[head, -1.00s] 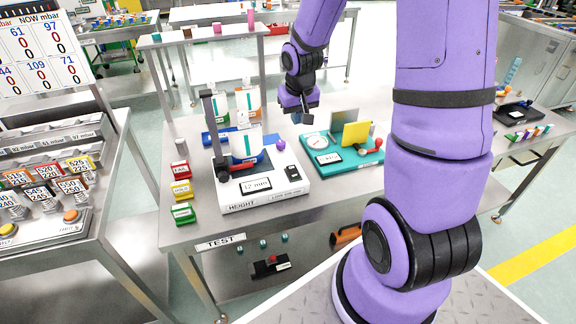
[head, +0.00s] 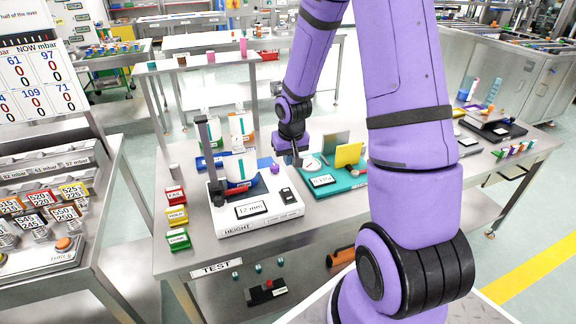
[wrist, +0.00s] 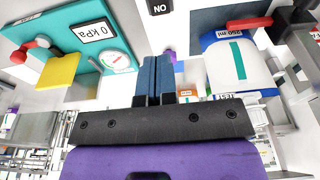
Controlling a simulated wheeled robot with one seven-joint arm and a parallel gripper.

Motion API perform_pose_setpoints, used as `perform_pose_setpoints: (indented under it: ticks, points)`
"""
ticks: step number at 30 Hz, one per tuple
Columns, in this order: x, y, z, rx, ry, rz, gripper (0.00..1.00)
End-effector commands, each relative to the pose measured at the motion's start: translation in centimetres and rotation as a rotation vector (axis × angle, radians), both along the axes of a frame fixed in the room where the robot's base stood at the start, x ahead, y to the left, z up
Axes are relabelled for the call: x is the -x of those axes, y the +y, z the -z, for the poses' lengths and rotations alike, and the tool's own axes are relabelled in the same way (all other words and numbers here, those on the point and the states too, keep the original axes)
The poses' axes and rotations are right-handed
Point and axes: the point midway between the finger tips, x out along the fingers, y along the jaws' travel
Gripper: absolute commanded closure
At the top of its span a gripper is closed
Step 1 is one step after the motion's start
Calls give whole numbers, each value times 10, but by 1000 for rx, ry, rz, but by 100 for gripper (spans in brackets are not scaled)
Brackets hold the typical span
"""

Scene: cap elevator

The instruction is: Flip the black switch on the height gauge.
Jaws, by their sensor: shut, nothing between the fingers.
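The height gauge has a white base (head: 226,226) with a black post (head: 203,150) at its left and a display reading about 12 mm (head: 252,210). The black switch (head: 287,195) sits on the right of the base. In the wrist view a black piece with upside-down ON lettering (wrist: 160,7) shows at the top edge, cut off by the frame. My gripper (head: 293,162) is above and behind the switch, apart from it. Its blue fingers (wrist: 158,72) are shut together and empty. Which way the switch is set is too small to tell.
A white cup with a teal stripe (head: 240,167) stands at the gauge's post. A teal pressure gauge board (head: 335,188) with a yellow plate (head: 348,155) is to the right. A purple knob (head: 275,168) is close to my gripper. Red, yellow and green blocks (head: 177,216) line the table's left.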

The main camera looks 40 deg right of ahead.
Motion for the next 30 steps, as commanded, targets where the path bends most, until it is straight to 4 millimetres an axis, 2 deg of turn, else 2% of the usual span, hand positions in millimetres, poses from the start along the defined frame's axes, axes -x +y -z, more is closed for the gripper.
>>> perform_pose_setpoints:
  ticks: [18, 24, 30]
  points:
    - [-15, -4, 95, -1, 4, -2, 100]
    - [-19, -5, 115, 0, 1, -2, 100]
    - [-21, -6, 122, 0, 0, -1, 100]
